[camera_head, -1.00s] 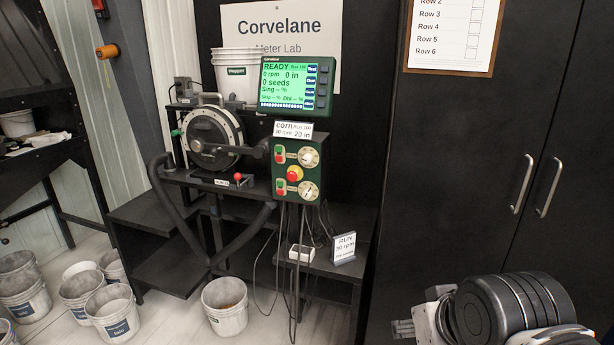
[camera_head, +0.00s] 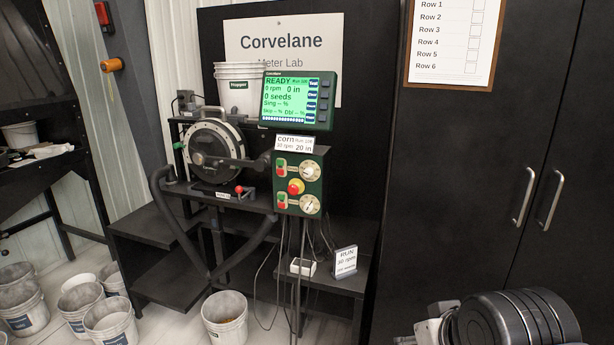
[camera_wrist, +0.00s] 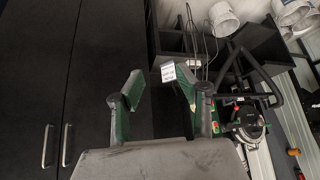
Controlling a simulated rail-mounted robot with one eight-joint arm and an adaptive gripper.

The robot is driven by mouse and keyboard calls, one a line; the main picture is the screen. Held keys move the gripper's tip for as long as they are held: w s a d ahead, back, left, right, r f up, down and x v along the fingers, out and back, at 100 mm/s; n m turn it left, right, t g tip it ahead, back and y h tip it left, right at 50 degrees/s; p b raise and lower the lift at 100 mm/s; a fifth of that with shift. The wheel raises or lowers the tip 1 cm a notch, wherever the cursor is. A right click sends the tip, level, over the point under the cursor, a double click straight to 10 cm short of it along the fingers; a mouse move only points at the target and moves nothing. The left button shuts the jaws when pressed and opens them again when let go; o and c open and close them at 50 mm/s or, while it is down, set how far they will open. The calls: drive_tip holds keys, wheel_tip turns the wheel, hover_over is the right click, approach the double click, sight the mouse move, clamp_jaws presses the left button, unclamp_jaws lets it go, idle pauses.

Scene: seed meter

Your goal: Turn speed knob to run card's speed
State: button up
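The green control panel (camera_head: 288,188) stands right of the round seed meter (camera_head: 213,150). It has a white upper knob (camera_head: 311,171), a white lower knob (camera_head: 310,204), a red button (camera_head: 296,187) and small switches at its left. I cannot read the knob labels. The run card (camera_head: 294,145) above the panel reads corn, 30 rpm, 20 in. The screen (camera_head: 297,100) reads READY, 0 rpm, 0 in, 0 seeds. In the wrist view, my gripper (camera_wrist: 160,88) is open and empty, away from the panel. The meter stand shows sideways there, at the right.
A second card (camera_head: 345,261) reading RUN 30 rpm stands on the low shelf right of the stand. Black cabinet doors (camera_head: 470,170) fill the right. A white bucket (camera_head: 225,317) and several others stand on the floor. Cables hang below the panel.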

drive_tip(key=shift+o, duration=1.4)
drive_tip(key=w+r+n+t+h+p, duration=0.1)
drive_tip(key=w+r+n+h, duration=0.2)
drive_tip(key=w, duration=0.6)
drive_tip(key=w+r+n+t+p, duration=0.1)
drive_tip(key=w+r+n, duration=0.25)
drive_tip(key=w, duration=0.55)
drive_tip(key=w+r+n+t+h+p, duration=0.1)
drive_tip(key=w+r+n+h, duration=0.15)
drive_tip(key=w+n, duration=0.4)
drive_tip(key=n+t+p, duration=0.3)
drive_tip(key=n+t, duration=0.4)
drive_tip(key=n, duration=0.4)
approach(307, 174)
drive_tip(key=shift+y, duration=0.25)
drive_tip(key=x, duration=0.9)
drive_tip(key=shift+w+d+p, duration=0.3)
drive_tip(key=shift+w+p, duration=0.05)
drive_tip(key=shift+c, duration=0.3)
